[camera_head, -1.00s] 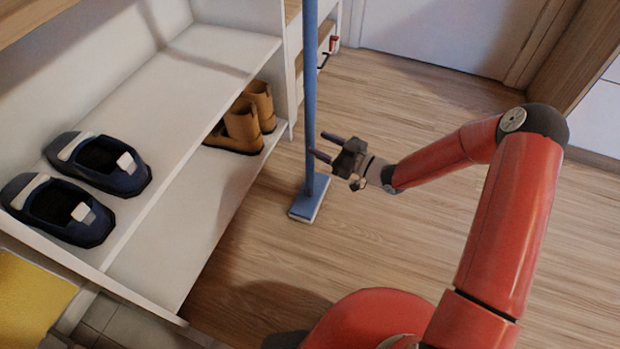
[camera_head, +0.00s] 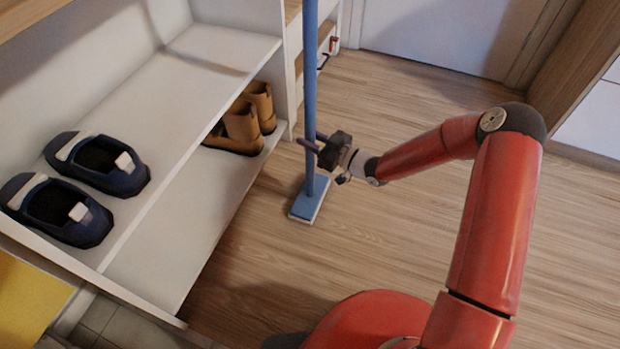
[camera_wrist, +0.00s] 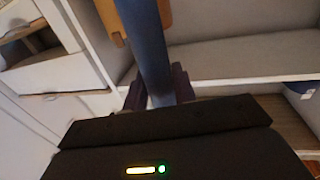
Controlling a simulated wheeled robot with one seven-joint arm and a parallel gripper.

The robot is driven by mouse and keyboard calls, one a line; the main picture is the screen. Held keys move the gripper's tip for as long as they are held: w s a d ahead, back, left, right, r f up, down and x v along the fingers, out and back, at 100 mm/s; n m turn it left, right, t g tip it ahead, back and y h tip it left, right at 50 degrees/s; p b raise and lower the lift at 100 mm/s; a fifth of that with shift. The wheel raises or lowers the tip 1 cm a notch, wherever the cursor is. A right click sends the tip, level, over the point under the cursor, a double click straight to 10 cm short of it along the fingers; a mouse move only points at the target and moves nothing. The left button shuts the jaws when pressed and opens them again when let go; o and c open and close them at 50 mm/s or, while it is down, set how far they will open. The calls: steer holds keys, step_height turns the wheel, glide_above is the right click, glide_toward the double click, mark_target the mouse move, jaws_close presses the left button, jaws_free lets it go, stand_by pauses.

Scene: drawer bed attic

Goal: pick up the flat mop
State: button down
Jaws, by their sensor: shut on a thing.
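The flat mop stands upright on the floor, with a long blue handle (camera_head: 310,90) and a flat blue head (camera_head: 309,199). My gripper (camera_head: 311,143) is at the lower part of the handle, above the head, and shut on it. In the wrist view the blue handle (camera_wrist: 146,45) runs down between the two dark fingers of my gripper (camera_wrist: 160,90). The top of the handle is out of view in the head view.
A white shelf unit (camera_head: 150,190) stands close on the left. It holds dark blue shoes (camera_head: 98,163) and tan boots (camera_head: 243,125). A white door (camera_head: 440,35) is at the back. The wooden floor (camera_head: 420,230) right of the mop is clear.

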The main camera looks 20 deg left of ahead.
mark_target(310, 78)
stand_by(0.4)
step_height(310, 78, up, 18)
steer(key=p, duration=0.3)
steer(key=shift+r, duration=0.1)
steer(key=c, duration=1.7)
jaws_free()
steer(key=shift+r+p, duration=0.3)
steer(key=shift+r, duration=0.2)
steer(key=shift+c, duration=0.2)
steer(key=shift+r, duration=0.45)
steer(key=shift+c, duration=0.8)
steer(key=shift+o, duration=0.5)
